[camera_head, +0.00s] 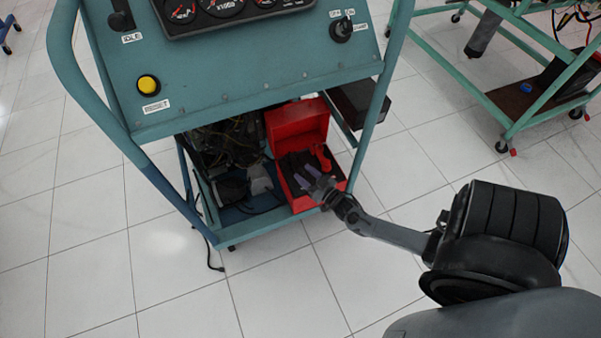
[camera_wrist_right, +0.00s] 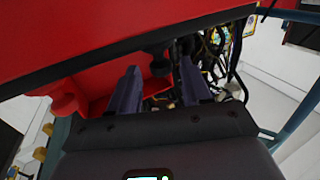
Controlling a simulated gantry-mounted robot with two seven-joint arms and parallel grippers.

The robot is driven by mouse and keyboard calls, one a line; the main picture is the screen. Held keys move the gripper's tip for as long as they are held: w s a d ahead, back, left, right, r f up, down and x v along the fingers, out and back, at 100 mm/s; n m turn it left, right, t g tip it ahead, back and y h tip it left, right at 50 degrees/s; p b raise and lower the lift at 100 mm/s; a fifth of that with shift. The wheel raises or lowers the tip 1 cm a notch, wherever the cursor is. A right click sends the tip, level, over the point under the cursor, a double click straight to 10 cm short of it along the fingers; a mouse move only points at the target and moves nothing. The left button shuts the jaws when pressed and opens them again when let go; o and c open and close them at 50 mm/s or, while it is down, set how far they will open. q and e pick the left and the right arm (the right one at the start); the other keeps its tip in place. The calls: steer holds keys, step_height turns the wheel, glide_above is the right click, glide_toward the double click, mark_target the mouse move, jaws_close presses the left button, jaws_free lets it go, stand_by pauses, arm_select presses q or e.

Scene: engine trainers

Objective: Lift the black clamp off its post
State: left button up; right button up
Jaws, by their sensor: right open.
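My right gripper (camera_head: 311,178) reaches into the open red box (camera_head: 304,209) on the lower shelf of the teal trainer. Its two purple-grey fingers are apart in the right wrist view (camera_wrist_right: 160,72), with nothing gripped between them. A small dark part (camera_wrist_right: 156,63), which looks like the black clamp, shows beyond and between the fingertips. I cannot tell whether the fingers touch it, and its post is hidden. A dark block (camera_head: 291,166), apparently the battery, lies inside the box. A red clamp-like part (camera_head: 325,160) is at its right side. My left gripper is out of view.
The trainer's teal panel (camera_head: 240,85) overhangs the box. The red lid (camera_head: 298,124) stands open behind it. Dark cables (camera_wrist_right: 215,60) hang close to the fingers in the wrist view. A teal frame post (camera_head: 371,120) stands right of the box. The tiled floor in front is clear.

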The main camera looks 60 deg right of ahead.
mark_target(296, 165)
steer(key=shift+b+x, duration=0.45)
steer(key=shift+x, duration=0.85)
jaws_close()
